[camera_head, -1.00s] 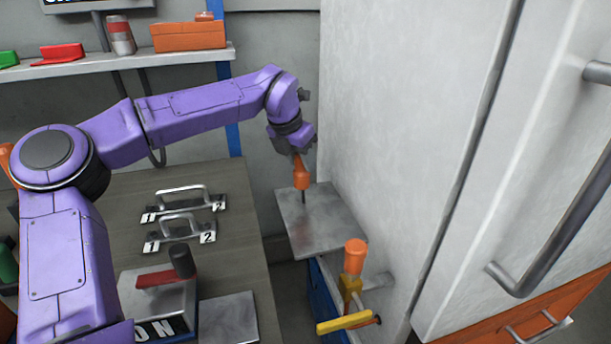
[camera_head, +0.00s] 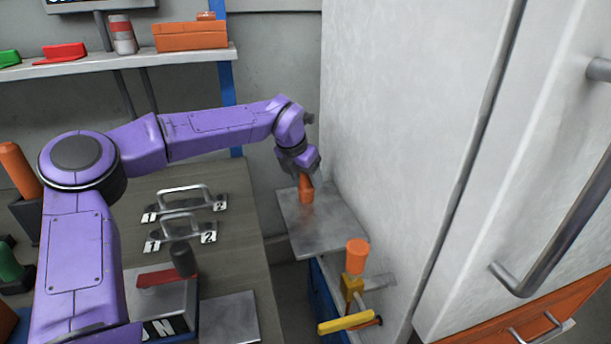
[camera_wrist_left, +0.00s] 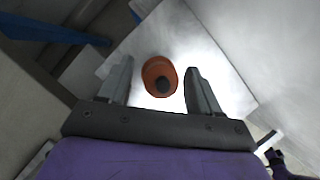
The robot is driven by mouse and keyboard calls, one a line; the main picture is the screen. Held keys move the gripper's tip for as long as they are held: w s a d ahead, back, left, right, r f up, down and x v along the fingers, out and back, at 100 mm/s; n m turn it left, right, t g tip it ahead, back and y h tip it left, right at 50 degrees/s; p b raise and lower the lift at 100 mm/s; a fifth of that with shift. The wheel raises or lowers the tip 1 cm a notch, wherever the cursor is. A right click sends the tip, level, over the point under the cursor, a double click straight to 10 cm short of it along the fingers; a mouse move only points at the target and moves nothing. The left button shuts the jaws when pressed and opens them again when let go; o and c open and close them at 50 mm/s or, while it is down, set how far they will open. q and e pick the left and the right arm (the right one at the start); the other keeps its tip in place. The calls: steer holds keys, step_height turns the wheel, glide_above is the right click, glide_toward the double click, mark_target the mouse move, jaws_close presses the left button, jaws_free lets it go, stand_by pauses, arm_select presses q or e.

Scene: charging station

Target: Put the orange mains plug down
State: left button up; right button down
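The orange mains plug (camera_head: 306,191) is upright at the metal shelf plate (camera_head: 325,231) beside the tall grey cabinet. Its dark pin does not show below it. In the left wrist view the plug (camera_wrist_left: 152,71) appears end-on as an orange round with a dark centre, over the bright plate. My left gripper (camera_head: 301,172) is just above the plug in the head view. In the wrist view its two fingers stand apart on either side of the plug, with a visible gap on both sides. My right gripper is not in view.
The cabinet (camera_head: 410,120) rises close to the right of the plate. A yellow fitting with an orange knob (camera_head: 357,250) sticks out in front of it. Two metal handles (camera_head: 185,197) and a lever box (camera_head: 165,300) are on the bench at left. A shelf (camera_head: 120,63) runs behind.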

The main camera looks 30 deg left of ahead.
arm_select(q)
steer(key=shift+r, duration=0.1)
steer(key=p+v, duration=0.1)
steer(key=v, duration=1.1)
steer(key=shift+w, duration=0.1)
